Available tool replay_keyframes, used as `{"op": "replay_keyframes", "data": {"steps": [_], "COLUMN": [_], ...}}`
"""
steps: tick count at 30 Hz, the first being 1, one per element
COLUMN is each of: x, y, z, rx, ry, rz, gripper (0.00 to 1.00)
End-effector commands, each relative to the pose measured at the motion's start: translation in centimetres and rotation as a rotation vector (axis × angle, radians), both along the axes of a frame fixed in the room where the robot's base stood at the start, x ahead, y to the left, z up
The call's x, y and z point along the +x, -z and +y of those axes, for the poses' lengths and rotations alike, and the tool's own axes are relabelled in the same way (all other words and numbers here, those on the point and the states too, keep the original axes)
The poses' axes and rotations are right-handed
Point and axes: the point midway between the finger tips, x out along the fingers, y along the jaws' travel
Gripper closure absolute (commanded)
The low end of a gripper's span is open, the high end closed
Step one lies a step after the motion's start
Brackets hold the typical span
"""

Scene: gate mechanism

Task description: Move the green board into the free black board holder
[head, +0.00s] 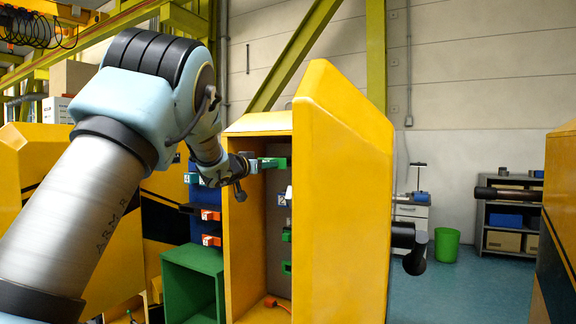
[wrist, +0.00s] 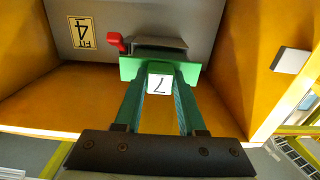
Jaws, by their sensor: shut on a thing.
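My gripper (wrist: 158,98) is shut on the green board (wrist: 130,69), whose white label reads 7 in the wrist view. In the head view my gripper (head: 258,164) reaches into the yellow cabinet's upper part, with the green board (head: 277,162) at its tip. A dark grey holder (wrist: 160,46) with a red lever (wrist: 116,41) is right behind the board in the wrist view. I cannot tell whether board and holder touch.
The yellow cabinet's side wall (head: 342,200) hides much of its inside. More green pieces (head: 286,235) show lower inside. Left of it, a dark blue panel carries orange-red pieces (head: 210,215) above a green box (head: 192,285). A white block (wrist: 291,60) is on the cabinet wall.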

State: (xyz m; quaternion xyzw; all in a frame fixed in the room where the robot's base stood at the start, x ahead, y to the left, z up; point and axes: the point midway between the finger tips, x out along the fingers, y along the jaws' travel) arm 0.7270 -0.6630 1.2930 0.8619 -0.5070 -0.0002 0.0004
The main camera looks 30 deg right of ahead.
Motion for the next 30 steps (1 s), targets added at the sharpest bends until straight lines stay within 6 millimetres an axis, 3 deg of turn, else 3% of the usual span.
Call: {"op": "replay_keyframes", "data": {"steps": [30], "x": [-2.8], "y": [0.0], "z": [5.1], "rx": [0.000], "ry": [0.000], "rz": [-0.001], "gripper": [1.00]}}
